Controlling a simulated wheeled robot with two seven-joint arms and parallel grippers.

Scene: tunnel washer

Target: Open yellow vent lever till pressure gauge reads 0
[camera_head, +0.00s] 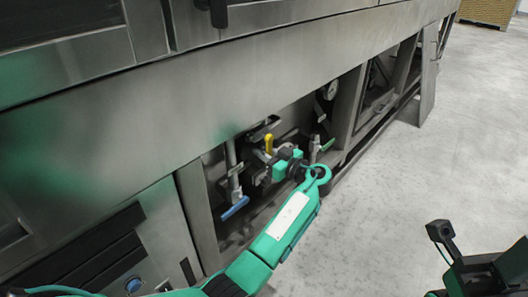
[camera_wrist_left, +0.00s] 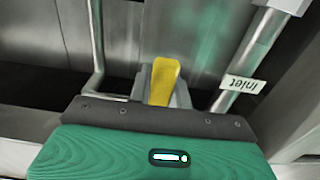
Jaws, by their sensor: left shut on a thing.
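The yellow vent lever (camera_head: 268,143) stands upright among the pipework in the machine's low opening. In the left wrist view the yellow lever (camera_wrist_left: 164,80) sits between the grey fingers of my left gripper (camera_head: 271,157), which is shut on it. The lower part of the lever is hidden by the gripper. The pressure gauge (camera_head: 331,90) is a small round white dial further right in the opening; its needle is too small to read. Part of my right gripper (camera_head: 450,250) shows at the lower right, away from the machine; its jaws cannot be made out.
A blue-handled valve (camera_head: 235,207) hangs left of my left gripper, and a green-handled valve (camera_head: 326,145) stands to its right. A pipe marked "Inlet" (camera_wrist_left: 243,84) runs close by in the wrist view. Steel frame posts (camera_head: 347,105) bound the opening.

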